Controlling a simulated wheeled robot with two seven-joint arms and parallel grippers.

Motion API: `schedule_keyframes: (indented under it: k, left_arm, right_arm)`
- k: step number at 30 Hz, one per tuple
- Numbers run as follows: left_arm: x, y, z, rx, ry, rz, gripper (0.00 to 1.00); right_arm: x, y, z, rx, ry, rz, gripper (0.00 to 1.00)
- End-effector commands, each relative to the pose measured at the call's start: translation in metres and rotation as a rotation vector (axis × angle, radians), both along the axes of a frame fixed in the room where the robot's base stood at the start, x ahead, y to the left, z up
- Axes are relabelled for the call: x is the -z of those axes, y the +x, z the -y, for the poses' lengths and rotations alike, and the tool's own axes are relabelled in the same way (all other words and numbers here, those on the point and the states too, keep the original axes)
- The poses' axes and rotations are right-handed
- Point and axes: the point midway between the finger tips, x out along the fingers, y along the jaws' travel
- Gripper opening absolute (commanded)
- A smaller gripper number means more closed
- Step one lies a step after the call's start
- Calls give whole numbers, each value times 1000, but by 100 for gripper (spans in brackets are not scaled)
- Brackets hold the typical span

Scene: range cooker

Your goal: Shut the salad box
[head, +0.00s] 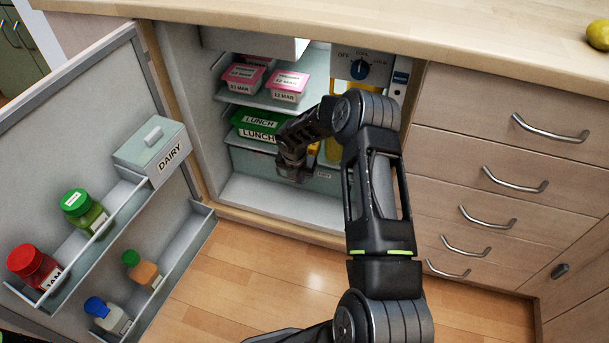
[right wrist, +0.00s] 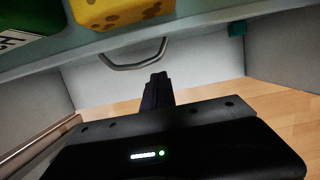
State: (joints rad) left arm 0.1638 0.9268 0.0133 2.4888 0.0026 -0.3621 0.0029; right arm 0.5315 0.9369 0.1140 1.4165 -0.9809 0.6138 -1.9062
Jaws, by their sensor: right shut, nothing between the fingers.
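The salad box (head: 250,168) is the pale drawer low in the fridge, below the shelf with the lunch boxes. My right gripper and wrist hide part of its front. In the right wrist view its pale front (right wrist: 205,65) and grey bar handle (right wrist: 130,64) lie beyond the fingers. I cannot tell how far out it stands. My right gripper (head: 292,172) reaches into the fridge in front of the box. Its fingers (right wrist: 157,82) are shut and empty, pointing towards the front near the handle; contact is not clear. My left gripper is not in view.
The fridge door (head: 95,120) stands open at left, with jars in its racks and a dairy box (head: 150,153). Closed drawers (head: 500,175) flank the right. The wooden floor is clear.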

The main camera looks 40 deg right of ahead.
Motion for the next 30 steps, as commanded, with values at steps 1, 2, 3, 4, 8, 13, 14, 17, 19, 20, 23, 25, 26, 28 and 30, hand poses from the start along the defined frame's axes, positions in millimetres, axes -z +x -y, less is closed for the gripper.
schedule_keyframes:
  k: [1,2,3,4,8,13,14,17,19,20,23,25,26,28,30]
  left_arm:
    - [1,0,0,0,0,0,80]
    - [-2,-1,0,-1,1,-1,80]
    - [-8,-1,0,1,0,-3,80]
    - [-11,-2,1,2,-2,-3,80]
    - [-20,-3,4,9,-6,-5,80]
    - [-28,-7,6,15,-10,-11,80]
    - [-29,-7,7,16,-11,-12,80]
    - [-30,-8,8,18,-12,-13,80]
    - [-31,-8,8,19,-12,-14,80]
    - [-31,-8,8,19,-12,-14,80]
    - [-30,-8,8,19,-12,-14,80]
    - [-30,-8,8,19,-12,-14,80]
    - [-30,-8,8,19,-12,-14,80]
    - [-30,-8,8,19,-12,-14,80]
    - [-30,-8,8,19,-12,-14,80]
  right_arm:
    - [0,1,-8,-5,-2,0,0]
    - [-6,2,-10,-2,-2,2,0]
    - [-20,1,-10,0,-4,4,0]
    - [-27,-1,-12,0,-3,3,0]
    - [-55,-5,-18,0,-1,3,0]
    - [-84,-10,-24,-1,-2,1,0]
    - [-88,-10,-25,-1,-2,2,0]
    - [-95,-12,-27,0,-1,1,0]
    - [-97,-13,-28,0,-1,1,0]
    - [-97,-13,-28,0,-1,1,0]
    - [-97,-13,-28,0,0,0,0]
    - [-97,-13,-28,0,0,0,0]
    - [-97,-13,-28,0,0,0,0]
    - [-97,-13,-28,0,-1,1,0]
    - [-98,-11,-31,-7,-1,2,0]
